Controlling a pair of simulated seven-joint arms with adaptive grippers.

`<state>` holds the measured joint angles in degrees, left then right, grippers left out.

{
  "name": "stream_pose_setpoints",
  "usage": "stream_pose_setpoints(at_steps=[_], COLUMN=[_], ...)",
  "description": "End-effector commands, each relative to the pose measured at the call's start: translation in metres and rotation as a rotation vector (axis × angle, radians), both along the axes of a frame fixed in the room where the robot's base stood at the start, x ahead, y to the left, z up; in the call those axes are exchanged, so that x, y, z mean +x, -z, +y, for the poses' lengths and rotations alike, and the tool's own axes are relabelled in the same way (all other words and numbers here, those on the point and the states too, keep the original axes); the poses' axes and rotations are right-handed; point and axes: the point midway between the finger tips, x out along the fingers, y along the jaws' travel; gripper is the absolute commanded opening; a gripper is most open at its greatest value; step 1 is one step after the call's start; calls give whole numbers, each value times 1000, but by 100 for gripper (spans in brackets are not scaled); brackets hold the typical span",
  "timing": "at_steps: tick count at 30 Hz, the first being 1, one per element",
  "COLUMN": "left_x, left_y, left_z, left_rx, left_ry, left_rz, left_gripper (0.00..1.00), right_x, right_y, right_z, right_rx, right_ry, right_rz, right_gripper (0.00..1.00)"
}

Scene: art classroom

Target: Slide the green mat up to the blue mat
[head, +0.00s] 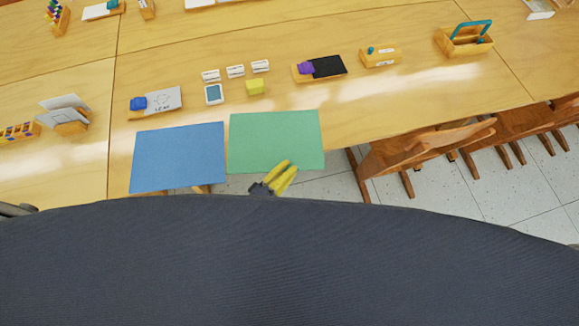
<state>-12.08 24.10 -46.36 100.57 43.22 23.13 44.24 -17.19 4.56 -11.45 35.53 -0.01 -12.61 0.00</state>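The green mat (276,138) lies flat at the near edge of the table, just right of the blue mat (180,157). A very narrow strip separates their facing edges, and the green mat sits a little farther up the picture. Both mats reach the table's near edge.
Behind the mats are a blue-screened device (214,94), a yellow block (255,87), several small white items, a card with a blue object (160,102) and a black pad (327,67). Wooden chairs (420,147) stand right of the mats. Table right of the green mat is bare.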

Motion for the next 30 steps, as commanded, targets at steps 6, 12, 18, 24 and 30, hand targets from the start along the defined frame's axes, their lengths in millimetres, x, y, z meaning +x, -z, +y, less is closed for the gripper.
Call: stream_pose_setpoints(at_steps=[6, 12, 18, 24, 30], left_x=[-1, -8, -14, -15, -15], left_y=[0, 1, 0, 0, 0], left_z=[0, 2, 4, 4, 4], left_rx=[0, 0, 0, 1, 1], left_ry=[0, 1, 2, 2, 2], left_rz=[0, 1, 1, 1, 1], left_gripper=[0, 0, 0, 0, 20], right_x=[0, 0, 0, 0, 0], right_y=[0, 0, 0, 0, 0], right_z=[0, 0, 0, 0, 0], right_rx=[0, 0, 0, 0, 0], right_ry=[0, 0, 0, 0, 0], right_rz=[0, 0, 0, 0, 0], right_gripper=[0, 0, 0, 0, 0])
